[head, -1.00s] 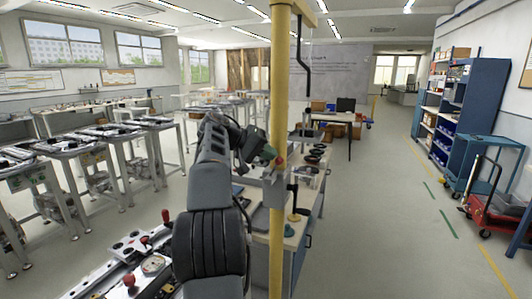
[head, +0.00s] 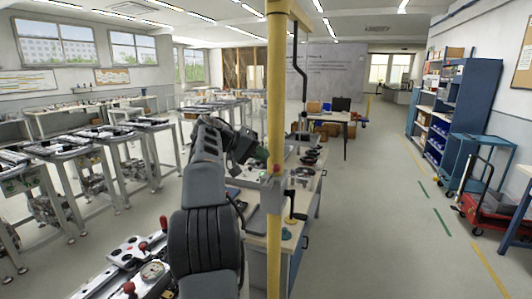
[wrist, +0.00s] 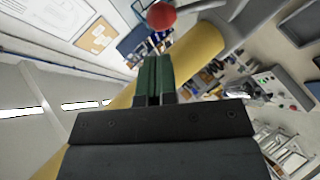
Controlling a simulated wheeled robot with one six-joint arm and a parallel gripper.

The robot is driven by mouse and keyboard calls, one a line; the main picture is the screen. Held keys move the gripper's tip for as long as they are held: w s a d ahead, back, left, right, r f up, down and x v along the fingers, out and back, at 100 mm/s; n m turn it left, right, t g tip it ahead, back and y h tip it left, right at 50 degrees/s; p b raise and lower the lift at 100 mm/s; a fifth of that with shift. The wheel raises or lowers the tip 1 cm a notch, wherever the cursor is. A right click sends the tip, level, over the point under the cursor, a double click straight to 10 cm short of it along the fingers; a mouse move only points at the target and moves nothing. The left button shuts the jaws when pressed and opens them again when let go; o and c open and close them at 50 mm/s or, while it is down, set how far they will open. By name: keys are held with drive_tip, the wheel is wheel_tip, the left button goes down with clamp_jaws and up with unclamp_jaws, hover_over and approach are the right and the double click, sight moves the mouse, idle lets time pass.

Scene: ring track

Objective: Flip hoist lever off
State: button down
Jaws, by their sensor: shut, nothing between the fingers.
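A yellow hoist post (head: 275,100) stands upright in front of me and also crosses the wrist view (wrist: 195,50) at a slant. A small red ball knob (head: 277,168) shows at the grey box (head: 272,181) on the post. A red ball (wrist: 161,15), probably the same lever knob, is just past my fingertips in the wrist view. My gripper (wrist: 156,58) has green fingers that are shut and empty. In the head view my gripper (head: 261,154) is left of the post, close to the knob. The lever's stem and its tilt are too small to tell.
A workbench (head: 312,195) with a black crank (head: 291,203) and dark round parts stands behind the post. A plate with red-knobbed levers and a gauge (head: 152,270) is at lower left. A red cart (head: 485,212) and blue shelves (head: 468,105) are right. The right floor is mostly clear.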

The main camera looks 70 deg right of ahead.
drive_tip(key=r+p+v, duration=0.1)
drive_tip(key=v, duration=1)
drive_tip(key=shift+d, duration=0.35)
drive_tip(key=shift+w, duration=0.1)
